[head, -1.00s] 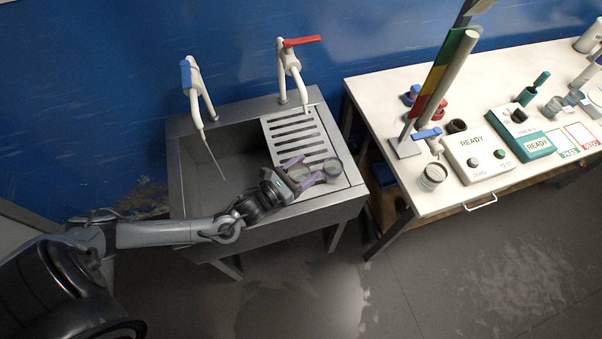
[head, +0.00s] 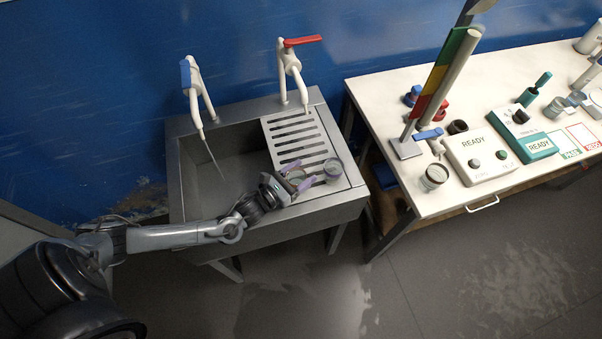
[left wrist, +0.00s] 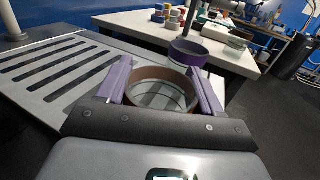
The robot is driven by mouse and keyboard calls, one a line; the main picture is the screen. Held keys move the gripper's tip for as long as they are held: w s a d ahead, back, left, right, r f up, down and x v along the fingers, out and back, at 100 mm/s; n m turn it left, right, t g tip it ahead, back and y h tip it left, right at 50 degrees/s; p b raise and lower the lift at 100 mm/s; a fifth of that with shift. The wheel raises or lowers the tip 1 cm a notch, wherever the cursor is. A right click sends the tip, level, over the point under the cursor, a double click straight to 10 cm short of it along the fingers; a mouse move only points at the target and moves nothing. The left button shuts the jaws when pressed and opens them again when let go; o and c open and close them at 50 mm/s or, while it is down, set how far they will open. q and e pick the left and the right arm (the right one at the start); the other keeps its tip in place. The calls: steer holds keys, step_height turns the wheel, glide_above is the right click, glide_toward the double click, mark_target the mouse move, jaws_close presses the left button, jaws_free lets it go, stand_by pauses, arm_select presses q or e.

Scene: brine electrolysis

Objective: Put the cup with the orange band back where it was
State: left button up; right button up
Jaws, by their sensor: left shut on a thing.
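The cup with the orange band (left wrist: 160,94) is a clear cup with an orange-brown rim, between my purple fingers in the left wrist view. My left gripper (left wrist: 161,72) is shut on it. In the head view my left gripper (head: 298,176) and this cup are over the front part of the sink's slotted drainboard (head: 292,130). A second cup, with a purple band (left wrist: 188,53), stands just beyond the fingertips; it also shows in the head view (head: 332,170). Whether the held cup touches the drainboard is unclear. My right gripper is not in view.
Blue-handled (head: 193,85) and red-handled (head: 292,65) taps rise behind the sink. The basin (head: 222,160) left of the drainboard is empty. A white bench (head: 450,197) to the right carries another cup (head: 433,177) and instruments. A gap separates sink and bench.

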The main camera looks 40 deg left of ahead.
arm_select(q)
steer(key=shift+f, duration=0.15)
steer(key=o, duration=1.2)
steer(key=shift+r, duration=0.2)
steer(key=s+a, duration=0.2)
steer(key=s, duration=0.9)
steer(key=shift+s+p, duration=0.3)
steer(key=shift+s, duration=0.1)
